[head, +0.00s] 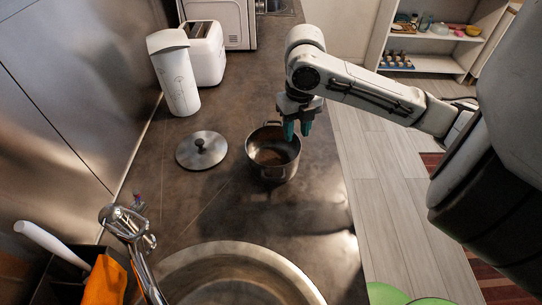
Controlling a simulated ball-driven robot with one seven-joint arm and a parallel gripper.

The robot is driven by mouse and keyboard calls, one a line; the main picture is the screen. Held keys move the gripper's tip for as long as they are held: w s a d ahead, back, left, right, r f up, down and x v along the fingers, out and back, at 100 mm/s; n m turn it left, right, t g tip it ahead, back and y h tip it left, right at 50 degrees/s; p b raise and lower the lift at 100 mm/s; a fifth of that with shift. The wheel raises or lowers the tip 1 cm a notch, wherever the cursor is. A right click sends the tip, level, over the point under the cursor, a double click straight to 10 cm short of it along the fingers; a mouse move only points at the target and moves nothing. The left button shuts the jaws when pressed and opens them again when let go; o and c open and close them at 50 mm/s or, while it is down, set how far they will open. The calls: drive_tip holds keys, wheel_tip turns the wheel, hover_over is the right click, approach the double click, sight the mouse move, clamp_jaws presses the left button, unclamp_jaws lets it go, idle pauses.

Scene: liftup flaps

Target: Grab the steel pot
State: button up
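The steel pot (273,172) stands upright and uncovered on the dark countertop, near the middle of the head view. It looks empty, with a dark inside. My gripper (297,130) points down at the pot's far right rim. Its two teal fingertips look apart, with a small gap between them. I cannot tell whether the rim lies between the fingers or behind them. A round steel lid (201,150) with a dark knob lies on the counter left of the pot.
A white canister (175,78) and a white toaster (206,52) stand at the back left. A sink (235,262) with a tall faucet (130,232) is in front. A utensil holder (62,278) is at lower left. The counter's right edge drops to the floor.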

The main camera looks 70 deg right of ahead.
sight(296, 138)
drive_tip(key=shift+d+f+p, duration=0.15)
drive_tip(key=shift+f+p, duration=0.2)
drive_tip(key=shift+f, duration=2.45)
clamp_jaws()
